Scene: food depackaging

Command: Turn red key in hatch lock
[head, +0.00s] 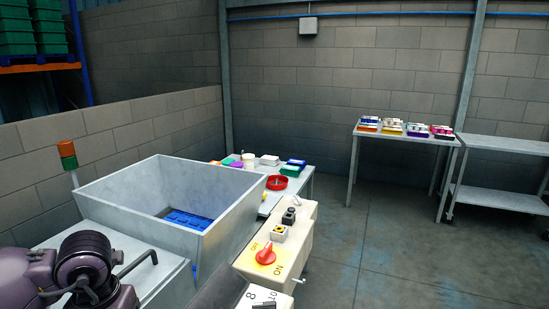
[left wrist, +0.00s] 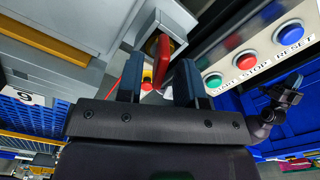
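In the left wrist view, a flat red key (left wrist: 164,48) stands out beside a grey metal housing (left wrist: 142,28), which appears to carry the hatch lock. The lock itself is mostly hidden. My left gripper (left wrist: 160,72) is open, its two dark fingers apart at either side of the red key. The key appears nearer the right-hand finger in the picture, with a visible gap to the left-hand one; I cannot tell whether it touches. In the head view only my left arm shows, at the lower left.
Close by in the left wrist view are green (left wrist: 214,80), red (left wrist: 248,59) and blue (left wrist: 288,32) buttons. The head view shows a large metal hopper (head: 180,185) and a red rotary switch (head: 266,254). Floor at the right is free before a table (head: 398,137).

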